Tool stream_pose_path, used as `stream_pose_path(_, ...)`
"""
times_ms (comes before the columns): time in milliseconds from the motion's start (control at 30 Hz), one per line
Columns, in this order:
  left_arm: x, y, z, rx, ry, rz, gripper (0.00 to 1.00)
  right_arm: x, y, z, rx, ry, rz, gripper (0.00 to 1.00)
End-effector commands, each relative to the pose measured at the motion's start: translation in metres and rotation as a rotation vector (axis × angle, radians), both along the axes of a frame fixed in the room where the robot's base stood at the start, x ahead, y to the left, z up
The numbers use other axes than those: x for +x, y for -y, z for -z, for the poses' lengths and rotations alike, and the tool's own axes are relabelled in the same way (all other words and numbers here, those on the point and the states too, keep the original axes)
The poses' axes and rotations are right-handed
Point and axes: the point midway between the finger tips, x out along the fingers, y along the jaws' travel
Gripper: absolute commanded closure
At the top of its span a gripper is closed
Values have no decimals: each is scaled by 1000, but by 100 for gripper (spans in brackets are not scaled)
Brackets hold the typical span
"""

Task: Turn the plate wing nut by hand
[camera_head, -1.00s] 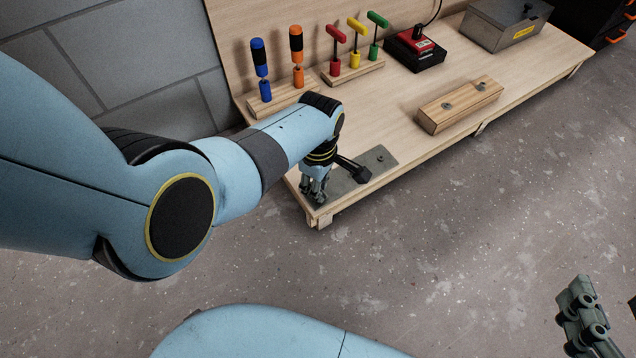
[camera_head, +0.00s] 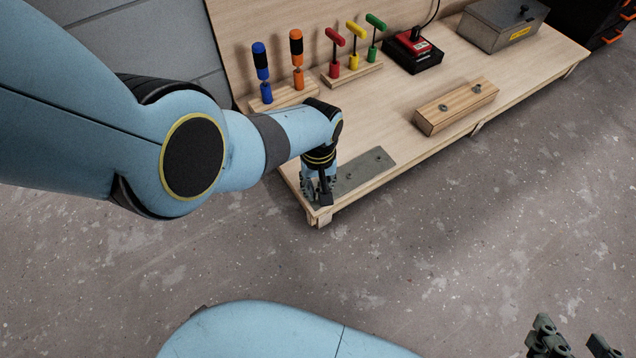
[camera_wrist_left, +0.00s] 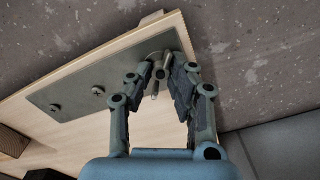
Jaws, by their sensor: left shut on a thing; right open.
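The grey metal plate (camera_head: 366,171) lies flat at the near left corner of the wooden bench. The wrist view shows the plate (camera_wrist_left: 75,88) with two small fasteners on its bare part. The plate wing nut (camera_wrist_left: 162,68) is a small metal piece at the plate's end, partly hidden between the fingers. My left gripper (camera_head: 318,196) points down over that end, and in the wrist view (camera_wrist_left: 158,75) its fingers are closed on the wing nut. My right gripper (camera_head: 572,345) is open and empty over the floor at the bottom right, cut off by the frame edge.
A wooden block (camera_head: 456,106) with two metal fasteners lies on the bench to the right. Screwdrivers (camera_head: 261,72) and T-handled tools (camera_head: 354,45) stand in racks along the back. A red and black charger (camera_head: 413,50) and a grey metal box (camera_head: 503,22) stand further right.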

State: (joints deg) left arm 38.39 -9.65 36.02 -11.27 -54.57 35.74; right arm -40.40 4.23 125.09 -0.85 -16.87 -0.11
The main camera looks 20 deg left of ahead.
Motion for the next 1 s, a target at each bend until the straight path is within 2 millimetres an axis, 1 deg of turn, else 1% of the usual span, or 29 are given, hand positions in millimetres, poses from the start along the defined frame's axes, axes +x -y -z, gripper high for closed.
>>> stream_pose_path(600, -2, -1, 1, 0, -4, 570, 100, 4, 1, -8, -2, -69, 5, 44)
stream_pose_path(800, -2, -1, 1, 0, -5, 713, 100, 3, 1, -8, -2, -85, 7, 44)
stream_pose_path(1000, -2, -1, 1, 0, -5, 810, 100, 2, 1, -8, -3, -95, 7, 44)
